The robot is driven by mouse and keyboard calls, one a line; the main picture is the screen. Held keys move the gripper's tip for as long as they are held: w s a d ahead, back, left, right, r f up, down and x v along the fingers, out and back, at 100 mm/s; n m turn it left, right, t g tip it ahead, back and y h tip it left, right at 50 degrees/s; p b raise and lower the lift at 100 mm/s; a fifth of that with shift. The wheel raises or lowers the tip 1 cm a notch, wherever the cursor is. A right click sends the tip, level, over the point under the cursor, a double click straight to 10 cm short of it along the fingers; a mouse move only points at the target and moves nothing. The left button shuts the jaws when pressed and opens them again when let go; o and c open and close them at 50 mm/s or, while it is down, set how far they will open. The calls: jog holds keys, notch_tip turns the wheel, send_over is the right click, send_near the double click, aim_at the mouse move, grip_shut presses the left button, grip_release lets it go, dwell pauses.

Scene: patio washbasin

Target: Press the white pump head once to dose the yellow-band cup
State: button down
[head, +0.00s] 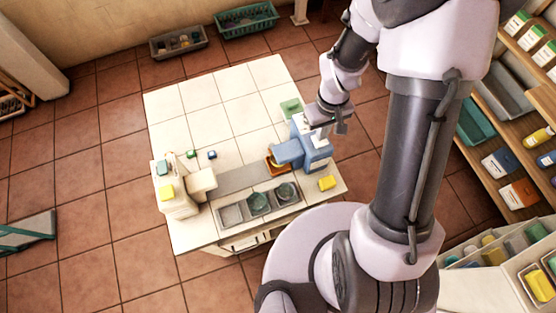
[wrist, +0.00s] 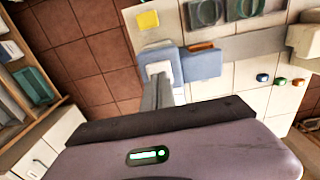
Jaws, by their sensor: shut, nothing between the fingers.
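A blue dispenser (head: 312,148) stands at the right edge of the white-tiled washstand, its broad spout (head: 288,151) reaching left over an orange tray (head: 270,168). A white pump head (wrist: 158,68) shows on the dispenser in the wrist view; the fingers cover part of it. My gripper (head: 322,128) is shut and empty, at or just above the pump head; I cannot tell whether it touches. The spout mostly hides whatever stands on the orange tray, so I cannot make out a yellow band. Small cups, blue (wrist: 262,77), orange (wrist: 280,81) and green (wrist: 298,82), stand apart.
A cream dispenser (head: 176,203) stands at the washstand's left. A grey tray (head: 231,214) with dark green bowls lies along the front edge, near a yellow block (head: 327,183). A green dish (head: 290,106) sits behind the blue dispenser. The back tiles are clear.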

jog(key=shift+f+b, duration=0.95)
jog(key=shift+f, duration=0.2)
jog(key=shift+r, duration=0.1)
jog(key=shift+r+p, duration=1.15)
jog(key=shift+r, duration=0.25)
notch_tip(320, 180, up, 6)
jog(key=p, duration=0.4)
